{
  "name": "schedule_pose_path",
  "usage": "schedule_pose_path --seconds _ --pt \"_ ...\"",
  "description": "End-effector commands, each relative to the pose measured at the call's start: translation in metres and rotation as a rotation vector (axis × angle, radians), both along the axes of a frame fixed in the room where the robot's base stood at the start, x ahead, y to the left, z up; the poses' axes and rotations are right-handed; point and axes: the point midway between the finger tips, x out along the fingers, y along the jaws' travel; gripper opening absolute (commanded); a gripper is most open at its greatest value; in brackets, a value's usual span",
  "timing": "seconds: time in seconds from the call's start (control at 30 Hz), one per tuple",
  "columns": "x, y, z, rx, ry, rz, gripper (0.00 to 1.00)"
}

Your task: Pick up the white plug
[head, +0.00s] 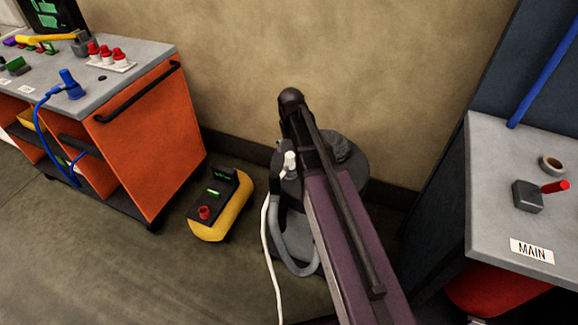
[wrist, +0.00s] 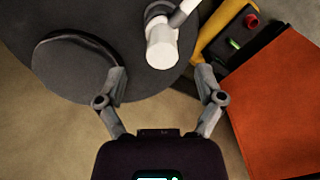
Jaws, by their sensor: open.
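The white plug (head: 290,160) stands at the left side of a dark round-topped object (head: 352,172) in the head view. A white cord (head: 268,235) shows below it, running down to the floor. In the wrist view the white plug (wrist: 162,48) is a pale cylinder, with a grey curved piece at its far end. My gripper (wrist: 163,82) is open, its two fingers spread wide. The plug is centred between them and a little beyond the fingertips, with nothing held.
A yellow and black device (head: 222,205) sits on the floor left of the round object. An orange cart (head: 150,135) stands further left, and a grey bench (head: 500,215) at the right. A tan wall is close behind. A grey hose (head: 283,245) loops below the round top.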

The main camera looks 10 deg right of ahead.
Motion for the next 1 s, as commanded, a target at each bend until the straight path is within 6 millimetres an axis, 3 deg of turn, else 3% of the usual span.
schedule_pose_path --seconds 0.53,1.0 --pt "0.003 0.002 -0.043 0.0 0.0 0.0 0.87" --pt "0.003 0.002 -0.048 0.0 0.0 0.0 0.87"
